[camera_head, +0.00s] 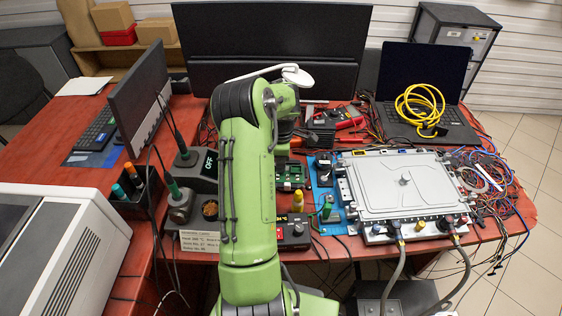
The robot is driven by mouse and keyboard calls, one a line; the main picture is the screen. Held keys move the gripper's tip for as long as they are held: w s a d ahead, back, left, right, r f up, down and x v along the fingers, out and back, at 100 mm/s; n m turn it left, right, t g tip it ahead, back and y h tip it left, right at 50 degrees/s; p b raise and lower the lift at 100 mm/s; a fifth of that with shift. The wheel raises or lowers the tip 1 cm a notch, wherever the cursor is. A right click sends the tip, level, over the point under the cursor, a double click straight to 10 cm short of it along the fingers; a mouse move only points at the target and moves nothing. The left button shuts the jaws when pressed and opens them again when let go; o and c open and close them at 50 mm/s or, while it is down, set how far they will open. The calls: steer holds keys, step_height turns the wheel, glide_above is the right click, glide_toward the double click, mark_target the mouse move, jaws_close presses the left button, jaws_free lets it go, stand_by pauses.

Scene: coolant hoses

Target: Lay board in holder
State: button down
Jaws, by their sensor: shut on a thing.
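A green circuit board (291,174) shows just right of my upright green arm, near the blue mat (324,181). Its left part is hidden behind the arm. I cannot tell whether the board is held, raised or resting on something. My arm rises through the middle of the view and bends over at the top, and its far part drops out of sight behind it. My gripper is hidden there, so its fingers and anything between them do not show. I cannot make out a board holder clearly; it may be hidden behind the arm.
A large grey lidded unit (404,187) with hoses fills the table's right side. Soldering tools and an "OFF" display (209,163) stand left. Monitors, a laptop with yellow cable (420,107) and loose wires crowd the back.

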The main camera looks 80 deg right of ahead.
steer(key=c, duration=0.9)
jaws_free()
steer(key=shift+r, duration=0.1)
steer(key=shift+c, duration=0.2)
steer(key=shift+c, duration=1)
steer(key=shift+o, duration=0.4)
steer(key=shift+d, duration=0.1)
steer(key=shift+o, duration=0.2)
steer(key=shift+r, duration=0.35)
steer(key=o, duration=0.4)
steer(key=shift+d+r+p, duration=0.1)
steer(key=shift+r+p, duration=0.2)
steer(key=shift+p, duration=0.2)
steer(key=shift+r+p, duration=1.6)
steer(key=shift+r, duration=0.45)
